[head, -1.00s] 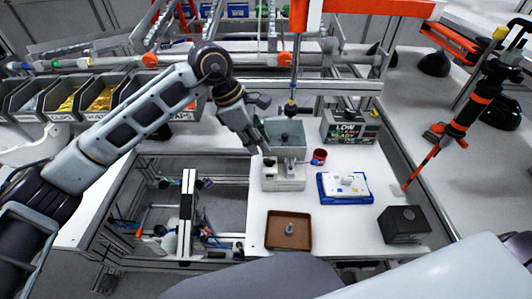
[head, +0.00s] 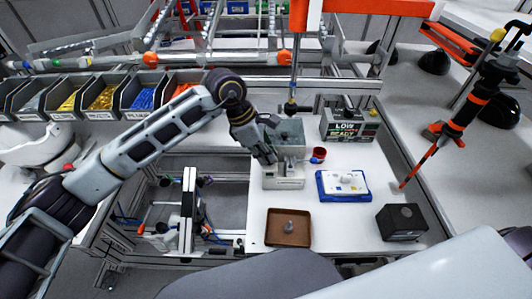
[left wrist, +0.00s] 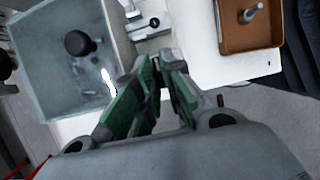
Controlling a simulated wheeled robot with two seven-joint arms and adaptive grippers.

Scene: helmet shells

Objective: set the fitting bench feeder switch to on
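The feeder is a pale box base (head: 284,183) with a grey, open-topped hopper (head: 292,131) behind it, on the white bench. Small fittings, one dark, sit on the base's top; in the left wrist view a small black knob (left wrist: 154,22) stands there beside the hopper (left wrist: 45,75). I cannot tell the switch's setting. My left gripper (head: 272,160) is low over the left part of the base. In the left wrist view its green-padded fingers (left wrist: 156,62) are nearly together with nothing seen between them. Contact with the base cannot be told. My right gripper is out of view.
A brown tray (head: 274,238) with a grey peg lies in front of the feeder. A blue tray (head: 325,190) with a white plate, a red cup (head: 318,154), a dark box (head: 402,222) and a "LOW READY" display (head: 349,126) stand to the right. An orange-black tool hangs far right.

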